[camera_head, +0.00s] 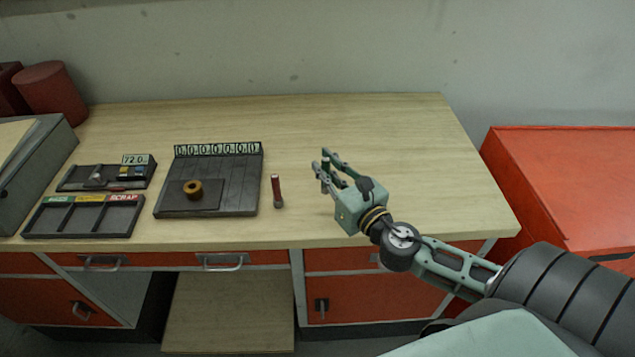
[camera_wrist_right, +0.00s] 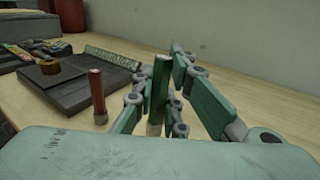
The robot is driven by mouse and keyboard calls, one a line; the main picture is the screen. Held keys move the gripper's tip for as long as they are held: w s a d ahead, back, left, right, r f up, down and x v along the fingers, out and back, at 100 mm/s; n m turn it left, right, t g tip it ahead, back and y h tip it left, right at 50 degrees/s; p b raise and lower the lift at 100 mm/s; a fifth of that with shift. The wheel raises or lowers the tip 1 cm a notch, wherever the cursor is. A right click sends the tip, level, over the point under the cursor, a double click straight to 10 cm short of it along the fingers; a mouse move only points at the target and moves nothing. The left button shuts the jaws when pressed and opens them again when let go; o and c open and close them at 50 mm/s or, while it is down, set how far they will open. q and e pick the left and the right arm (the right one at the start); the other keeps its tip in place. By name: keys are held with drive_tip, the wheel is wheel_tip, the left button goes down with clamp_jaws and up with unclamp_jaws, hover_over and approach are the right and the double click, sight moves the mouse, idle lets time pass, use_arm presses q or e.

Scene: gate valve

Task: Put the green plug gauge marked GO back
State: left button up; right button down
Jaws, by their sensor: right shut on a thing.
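My right gripper (camera_head: 328,170) is above the right half of the bench, to the right of the red plug gauge. In the right wrist view its fingers (camera_wrist_right: 165,95) are shut on the green plug gauge (camera_wrist_right: 161,78), held upright with its grey metal end down. Any GO marking is not readable. A red-handled plug gauge (camera_head: 276,187) stands upright on the bench right of the dark slatted board; it also shows in the right wrist view (camera_wrist_right: 98,92). My left gripper is not in view.
The dark board (camera_head: 235,185) carries a brass ring (camera_head: 193,189) and a row of number tags (camera_head: 218,150). Left of it are a tool tray (camera_head: 75,180) with a 72.0 display and a three-compartment sorting tray (camera_head: 83,236). The bench (camera_head: 400,130) is clear behind my gripper.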

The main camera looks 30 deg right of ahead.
drive_tip(key=shift+w+a+f+b, duration=0.15)
drive_tip(key=shift+a+f+b, duration=0.1)
drive_tip(key=shift+f, duration=0.6)
drive_tip(key=shift+w+a+f+b, duration=0.2)
drive_tip(key=shift+a+f, duration=0.1)
drive_tip(key=shift+f, duration=0.55)
drive_tip(key=shift+w+a+f+b, duration=0.15)
drive_tip(key=shift+a+f+b, duration=0.1)
drive_tip(key=shift+f, duration=0.6)
drive_tip(key=shift+f, duration=0.1)
drive_tip(key=c, duration=1.8)
unclamp_jaws()
drive_tip(key=shift+o, duration=0.2)
drive_tip(key=shift+s, duration=0.15)
drive_tip(key=s+b, duration=0.4)
drive_tip(key=s, duration=0.6)
drive_tip(key=shift+s+a, duration=0.15)
drive_tip(key=shift+s, duration=0.2)
drive_tip(key=shift+s+b, duration=0.35)
drive_tip(key=shift+s, duration=0.2)
